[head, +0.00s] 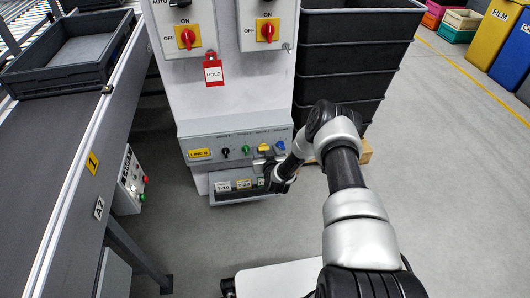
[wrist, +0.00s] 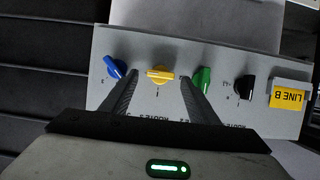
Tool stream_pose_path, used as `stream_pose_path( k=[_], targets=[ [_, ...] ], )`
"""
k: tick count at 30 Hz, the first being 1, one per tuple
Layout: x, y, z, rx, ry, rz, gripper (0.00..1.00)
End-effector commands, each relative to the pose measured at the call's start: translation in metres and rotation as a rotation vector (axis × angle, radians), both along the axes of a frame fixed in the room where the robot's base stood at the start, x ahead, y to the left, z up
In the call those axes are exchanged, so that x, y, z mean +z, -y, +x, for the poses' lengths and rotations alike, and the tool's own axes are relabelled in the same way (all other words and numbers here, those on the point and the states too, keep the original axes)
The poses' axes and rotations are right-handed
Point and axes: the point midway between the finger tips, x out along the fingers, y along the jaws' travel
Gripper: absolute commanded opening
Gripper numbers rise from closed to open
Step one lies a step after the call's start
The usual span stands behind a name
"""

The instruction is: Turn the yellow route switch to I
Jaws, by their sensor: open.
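The yellow route switch (wrist: 160,74) sits on a grey panel (wrist: 225,55) in a row of coloured knobs. In the wrist view, its handle lies roughly sideways, with a small mark like I below it. In the head view, the yellow switch (head: 264,148) is right of the green knob. My gripper (wrist: 158,78) is open, with one finger on each side of the yellow switch in the wrist view. Whether either finger touches it, I cannot tell. In the head view, my gripper (head: 268,169) is at the panel's lower edge, just below the yellow switch.
A blue knob (wrist: 115,68) and a green knob (wrist: 203,80) flank the yellow switch closely. A black knob (wrist: 244,86) and a LINE B label (wrist: 288,95) are farther along. Red-yellow switches (head: 187,37) and a red HOLD tag (head: 213,73) are above. Dark crates (head: 348,55) stand right.

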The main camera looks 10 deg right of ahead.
Motion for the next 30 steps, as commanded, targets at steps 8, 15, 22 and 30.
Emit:
stream_pose_path(
  k=[8, 15, 22, 30],
  targets=[
    [0.0000, 0.0001, -0.0003, 0.000, 0.000, 0.000, 0.23],
    [0.0000, -0.0004, -0.0004, 0.001, 0.000, -0.009, 0.14],
    [-0.0002, -0.0030, -0.0005, 0.003, -0.001, -0.086, 0.14],
    [-0.0006, -0.0086, -0.0002, 0.005, 0.002, -0.292, 0.14]
  ],
)
